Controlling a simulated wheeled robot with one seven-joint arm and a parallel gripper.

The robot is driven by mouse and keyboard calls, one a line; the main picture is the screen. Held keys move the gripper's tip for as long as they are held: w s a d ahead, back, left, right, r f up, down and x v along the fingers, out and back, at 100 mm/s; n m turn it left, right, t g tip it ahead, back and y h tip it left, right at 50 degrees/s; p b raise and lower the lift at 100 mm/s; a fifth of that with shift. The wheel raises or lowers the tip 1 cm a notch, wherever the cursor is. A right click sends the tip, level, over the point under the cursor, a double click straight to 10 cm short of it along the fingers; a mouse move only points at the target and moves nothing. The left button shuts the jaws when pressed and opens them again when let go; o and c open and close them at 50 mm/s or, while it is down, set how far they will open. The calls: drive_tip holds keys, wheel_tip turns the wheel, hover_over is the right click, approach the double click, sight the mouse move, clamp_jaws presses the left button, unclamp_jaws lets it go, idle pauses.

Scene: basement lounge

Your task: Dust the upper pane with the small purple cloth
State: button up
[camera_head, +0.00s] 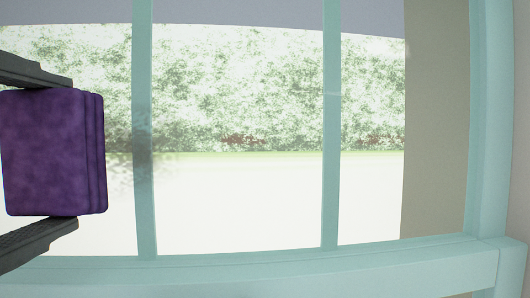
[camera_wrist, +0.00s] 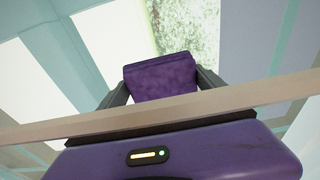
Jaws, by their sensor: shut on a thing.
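The small purple cloth (camera_head: 50,152) is a folded, thick block at the left of the head view. My gripper (camera_head: 45,152) is shut on it, with one dark finger along its top edge and one along its bottom edge. The cloth also shows in the wrist view (camera_wrist: 160,77), between my fingers (camera_wrist: 161,90). The window pane (camera_head: 235,90) fills most of the head view behind the cloth. A dark, speckled smudge (camera_head: 143,150) lies around the left bar. I cannot tell whether the cloth touches the glass.
Teal window bars (camera_head: 331,130) stand upright across the glass. A teal sill rail (camera_head: 300,258) runs along the bottom, and a thick teal frame post (camera_head: 490,120) stands at the right. Bright greenery shows outside. In the wrist view, a pale beige bar (camera_wrist: 250,95) crosses in front.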

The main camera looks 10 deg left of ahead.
sight(128, 154)
drive_tip(key=shift+w+d+b, duration=0.15)
drive_tip(key=shift+w+d, duration=0.15)
drive_tip(key=shift+d, duration=0.9)
drive_tip(key=shift+w+d+b, duration=0.1)
drive_tip(key=shift+w+d, duration=0.2)
drive_tip(key=shift+d, duration=0.9)
drive_tip(key=shift+w+d+b, duration=0.15)
drive_tip(key=shift+w+d, duration=0.15)
drive_tip(key=shift+d, duration=0.9)
drive_tip(key=shift+w+d+r, duration=0.1)
drive_tip(key=shift+w+d, duration=0.05)
drive_tip(key=shift+d, duration=0.65)
drive_tip(key=shift+w+d, duration=0.15)
drive_tip(key=shift+d, duration=0.6)
drive_tip(key=shift+s+d, duration=0.1)
drive_tip(key=shift+d, duration=0.05)
drive_tip(key=shift+s+a+b, duration=0.1)
drive_tip(key=shift+s+a, duration=0.15)
drive_tip(key=shift+a, duration=0.7)
drive_tip(key=shift+s+a+b, duration=0.1)
drive_tip(key=shift+s+a, duration=0.1)
drive_tip(key=shift+a, duration=0.75)
drive_tip(key=shift+s+a+b, duration=0.1)
drive_tip(key=shift+s+a, duration=0.15)
drive_tip(key=shift+a, duration=0.7)
drive_tip(key=shift+s+a, duration=0.25)
drive_tip(key=shift+a, duration=1.2)
drive_tip(key=shift+s+a, duration=0.2)
drive_tip(key=shift+a, duration=1.2)
drive_tip(key=shift+s, duration=0.1)
